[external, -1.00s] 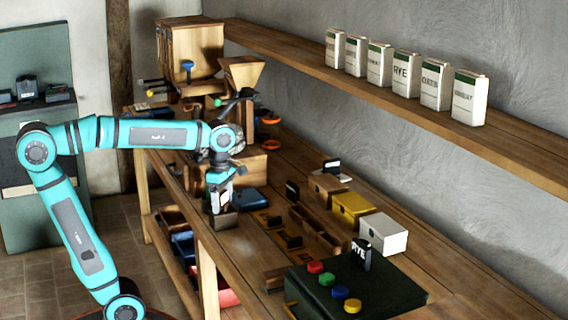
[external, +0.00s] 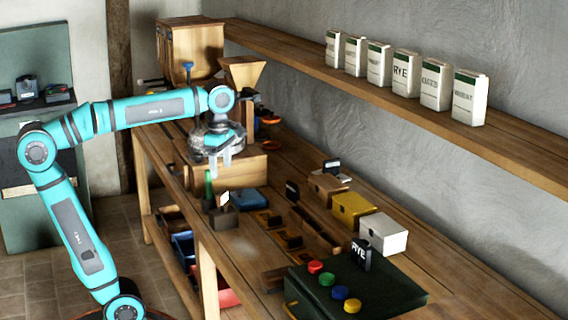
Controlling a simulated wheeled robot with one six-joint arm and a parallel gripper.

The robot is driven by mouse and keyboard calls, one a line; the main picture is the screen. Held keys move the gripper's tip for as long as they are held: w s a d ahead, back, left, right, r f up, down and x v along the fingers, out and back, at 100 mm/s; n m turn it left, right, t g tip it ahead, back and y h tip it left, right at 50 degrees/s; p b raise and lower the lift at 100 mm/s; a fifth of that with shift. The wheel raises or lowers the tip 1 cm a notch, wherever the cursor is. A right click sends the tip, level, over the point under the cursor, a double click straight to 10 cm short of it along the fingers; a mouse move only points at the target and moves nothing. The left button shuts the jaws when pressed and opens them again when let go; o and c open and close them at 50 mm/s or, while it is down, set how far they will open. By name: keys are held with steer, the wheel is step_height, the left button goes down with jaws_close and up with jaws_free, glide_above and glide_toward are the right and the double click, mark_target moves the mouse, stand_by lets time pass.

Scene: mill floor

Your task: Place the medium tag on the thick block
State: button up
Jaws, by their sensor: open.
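My gripper (external: 219,163) is open and empty, pointing down above the left side of the workbench. Below it a dark brown block (external: 222,219) stands near the bench's front edge. A small tag (external: 225,201), with a pale face catching the light, stands upright or slightly tilted on that block, apart from my fingers. Other dark tags stand farther right: one (external: 292,191) by the wooden blocks, one (external: 332,167) behind the tan box, and one reading RYE (external: 361,255) on the dark green case. Tag sizes and which block is the thick one are too small to tell.
A blue box (external: 250,201) lies right of the block. Tan, yellow (external: 352,208) and white (external: 384,234) boxes line the bench. The dark green case (external: 375,290) with colored buttons is at front. A wooden mill (external: 243,72) stands behind my gripper; labeled bags (external: 406,72) fill the shelf.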

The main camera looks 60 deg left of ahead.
steer(key=m+t, duration=0.2)
steer(key=m, duration=0.1)
steer(key=shift+f, duration=0.3)
steer(key=m+t, duration=0.2)
steer(key=m, duration=0.2)
steer(key=shift+t, duration=0.3)
steer(key=shift+m+t, duration=0.7)
steer(key=shift+m, duration=0.4)
steer(key=m+t, duration=0.1)
steer(key=m, duration=0.1)
steer(key=m+t, duration=0.1)
steer(key=shift+s+r+m, duration=0.2)
steer(key=shift+r+m, duration=0.2)
steer(key=s+r+m+t, duration=0.5)
steer(key=m+t, duration=0.4)
steer(key=m, duration=0.5)
steer(key=shift+s, duration=0.3)
